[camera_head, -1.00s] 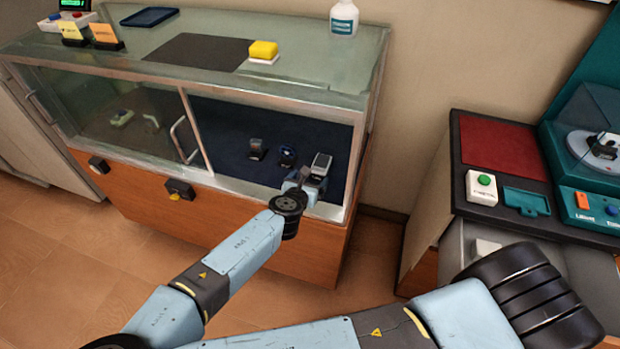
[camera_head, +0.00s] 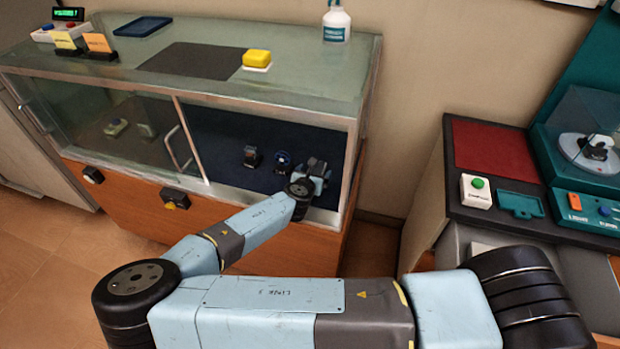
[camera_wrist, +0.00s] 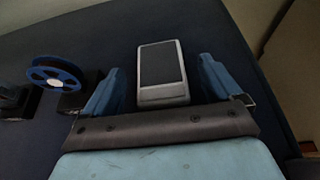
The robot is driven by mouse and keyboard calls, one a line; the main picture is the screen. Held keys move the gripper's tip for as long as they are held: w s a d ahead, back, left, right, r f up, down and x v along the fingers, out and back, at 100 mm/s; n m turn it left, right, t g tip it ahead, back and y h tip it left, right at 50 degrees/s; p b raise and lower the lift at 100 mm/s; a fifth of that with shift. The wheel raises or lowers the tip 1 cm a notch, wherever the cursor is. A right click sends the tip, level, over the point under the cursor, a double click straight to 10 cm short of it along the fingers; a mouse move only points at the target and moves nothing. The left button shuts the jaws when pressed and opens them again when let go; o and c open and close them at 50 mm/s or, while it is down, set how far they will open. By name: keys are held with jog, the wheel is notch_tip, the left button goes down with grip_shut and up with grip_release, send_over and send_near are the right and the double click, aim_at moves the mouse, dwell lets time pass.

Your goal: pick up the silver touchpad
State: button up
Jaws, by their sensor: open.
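The silver touchpad (camera_wrist: 162,72) has a dark grey face and a pale silver rim. In the wrist view it sits upright in the picture on the dark blue floor of the display case. My gripper (camera_wrist: 161,66) is open, with one blue finger on each side of the touchpad and a visible gap at both sides. In the head view my gripper (camera_head: 314,169) is inside the open right part of the case, and it hides most or all of the touchpad there.
A blue-rimmed reel (camera_wrist: 56,74) on a dark stand is left of the touchpad. The glass case (camera_head: 262,82) has a frame post (camera_head: 352,172) close right of my gripper. A sliding glass door (camera_head: 130,125) covers the left part.

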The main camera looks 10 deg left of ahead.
jog(key=shift+x, duration=1.35)
jog(key=c, duration=1.2)
jog(key=shift+o, duration=0.2)
jog(key=shift+s, duration=0.1)
